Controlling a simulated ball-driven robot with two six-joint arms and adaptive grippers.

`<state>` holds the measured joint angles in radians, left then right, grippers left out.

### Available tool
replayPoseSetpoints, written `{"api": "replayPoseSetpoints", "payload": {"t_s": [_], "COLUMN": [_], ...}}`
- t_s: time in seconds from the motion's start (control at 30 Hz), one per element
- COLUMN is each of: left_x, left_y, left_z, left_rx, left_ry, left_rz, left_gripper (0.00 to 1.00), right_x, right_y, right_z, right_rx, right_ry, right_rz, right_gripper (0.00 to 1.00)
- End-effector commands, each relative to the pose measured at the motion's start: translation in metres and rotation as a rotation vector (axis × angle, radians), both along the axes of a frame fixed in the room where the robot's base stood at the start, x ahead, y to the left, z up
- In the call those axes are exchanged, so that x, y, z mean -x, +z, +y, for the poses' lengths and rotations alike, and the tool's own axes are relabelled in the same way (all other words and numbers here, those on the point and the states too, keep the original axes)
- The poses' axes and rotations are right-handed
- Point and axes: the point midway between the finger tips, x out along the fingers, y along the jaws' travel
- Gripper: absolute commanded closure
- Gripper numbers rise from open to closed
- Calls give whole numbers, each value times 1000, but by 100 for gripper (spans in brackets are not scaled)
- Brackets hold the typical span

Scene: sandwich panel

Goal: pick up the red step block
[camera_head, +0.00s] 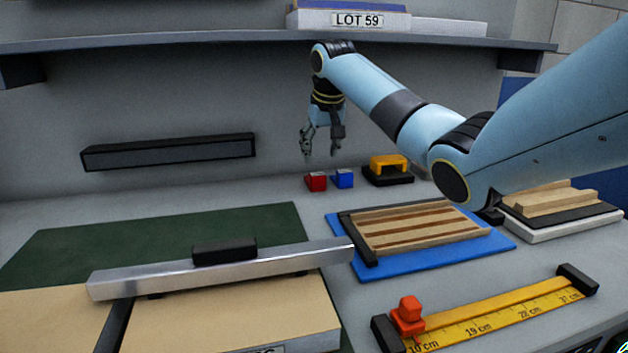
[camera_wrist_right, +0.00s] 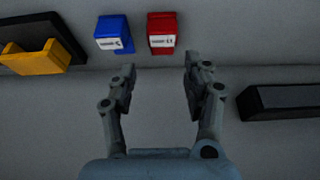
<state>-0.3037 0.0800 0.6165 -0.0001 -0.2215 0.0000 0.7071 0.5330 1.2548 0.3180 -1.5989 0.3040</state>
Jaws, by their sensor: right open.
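The red step block (camera_head: 316,182) stands on the bench near the back wall, just left of a blue block (camera_head: 343,178). My right gripper (camera_head: 321,153) is open and empty, pointing down above the two blocks, apart from them. In the right wrist view the red block (camera_wrist_right: 162,32) shows beyond the open fingers (camera_wrist_right: 160,68), between their directions, with a pale label on its face. The blue block (camera_wrist_right: 114,34) is to its left there, with a narrow gap between them. My left gripper is not in view.
A yellow handle on a black base (camera_head: 388,168) stands right of the blocks. A black bar (camera_head: 170,153) is on the wall at left. A shelf (camera_head: 200,40) runs above. A slatted wooden panel (camera_head: 420,228) and a yellow ruler (camera_head: 500,315) with an orange-red slider lie in front.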

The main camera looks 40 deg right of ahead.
Motion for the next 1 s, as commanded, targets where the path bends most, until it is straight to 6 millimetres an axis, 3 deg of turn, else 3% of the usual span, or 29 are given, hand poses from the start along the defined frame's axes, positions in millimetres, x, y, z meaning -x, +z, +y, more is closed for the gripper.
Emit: {"api": "replayPoseSetpoints", "payload": {"t_s": [0.17, 0.27, 0.53, 0.87, 1.0], "left_x": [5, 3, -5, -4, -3], "left_y": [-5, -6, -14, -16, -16], "left_z": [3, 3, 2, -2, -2], "left_rx": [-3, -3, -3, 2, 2], "left_ry": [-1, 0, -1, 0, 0], "left_rz": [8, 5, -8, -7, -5], "left_gripper": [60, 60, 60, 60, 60], "right_x": [-9, -11, -21, -25, -25], "right_y": [-23, -30, -69, -76, -76], "right_z": [-4, -4, -7, -9, -9], "right_rx": [-2, -2, -2, 0, 0], "right_ry": [0, 0, -1, 0, 0], "right_rz": [0, -1, 1, -1, -1], "right_gripper": [50, 50, 50, 50, 67]}}
